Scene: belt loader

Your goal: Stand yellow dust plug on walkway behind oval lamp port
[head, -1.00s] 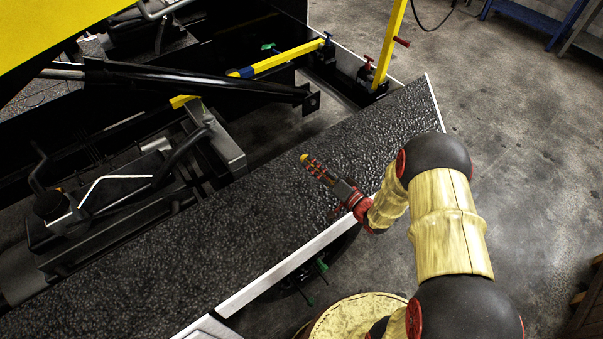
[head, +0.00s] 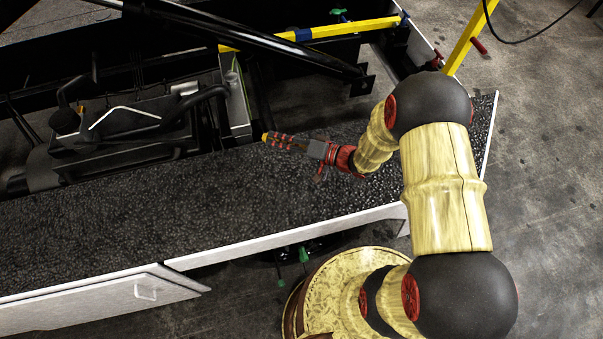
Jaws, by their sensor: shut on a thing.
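My gripper (head: 279,139) reaches left over the dark, rough walkway (head: 150,215). It is shut on a small yellow piece, the yellow dust plug (head: 265,137), of which only a bit shows at the fingertips. The gripper lies nearly level in the picture, close to the walkway's far edge. Whether the plug touches the walkway, I cannot tell. I cannot make out an oval lamp port in this view.
Black machinery with hoses (head: 120,125) lies beyond the walkway's far edge. A yellow bar (head: 350,28) and a yellow post (head: 470,38) stand at the back right. The walkway left of my gripper is clear. A white side panel (head: 110,298) runs along its near edge.

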